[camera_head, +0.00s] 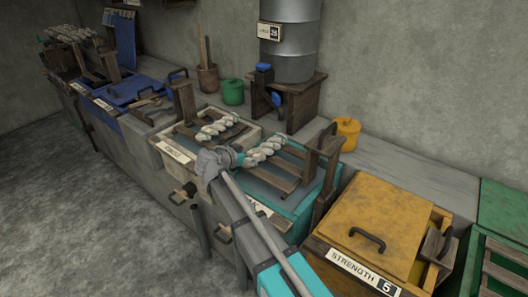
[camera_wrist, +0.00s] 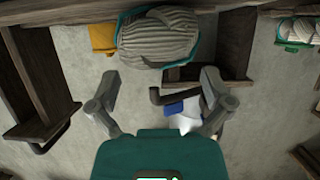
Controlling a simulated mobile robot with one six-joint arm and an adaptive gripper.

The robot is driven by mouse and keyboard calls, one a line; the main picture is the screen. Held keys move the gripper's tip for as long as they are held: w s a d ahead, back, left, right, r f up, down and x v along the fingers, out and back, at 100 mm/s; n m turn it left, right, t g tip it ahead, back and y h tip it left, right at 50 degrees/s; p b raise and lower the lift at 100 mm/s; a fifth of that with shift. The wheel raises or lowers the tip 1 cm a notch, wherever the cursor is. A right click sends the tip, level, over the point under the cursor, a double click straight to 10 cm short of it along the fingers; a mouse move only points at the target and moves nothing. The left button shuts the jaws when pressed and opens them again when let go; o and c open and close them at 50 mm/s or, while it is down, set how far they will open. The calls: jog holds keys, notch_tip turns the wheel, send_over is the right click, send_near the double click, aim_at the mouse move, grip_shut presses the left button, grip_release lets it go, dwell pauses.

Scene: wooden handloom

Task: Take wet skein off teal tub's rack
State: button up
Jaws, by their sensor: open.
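The teal tub (camera_head: 325,196) stands in the middle of the head view with a wooden slatted rack (camera_head: 278,181) over it. A pale twisted skein (camera_head: 262,152) lies across the rack. A second pale skein (camera_head: 218,127) lies farther back on the rack of the neighbouring cream tub. My gripper (camera_wrist: 159,76) is open, with its two fingers apart in the wrist view. A pale skein with a teal edge (camera_wrist: 158,38) shows large just beyond the fingertips, not between them.
An upright wooden post with a handle (camera_head: 325,165) stands at the teal tub's right side. A yellow lidded box marked STRENGTH (camera_head: 375,225) is at right. A metal drum (camera_head: 290,40) on a wooden stand, a green pot (camera_head: 233,92) and a yellow pot (camera_head: 346,133) stand behind.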

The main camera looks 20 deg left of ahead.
jog(key=shift+x, duration=0.85)
jog(key=c, duration=1.3)
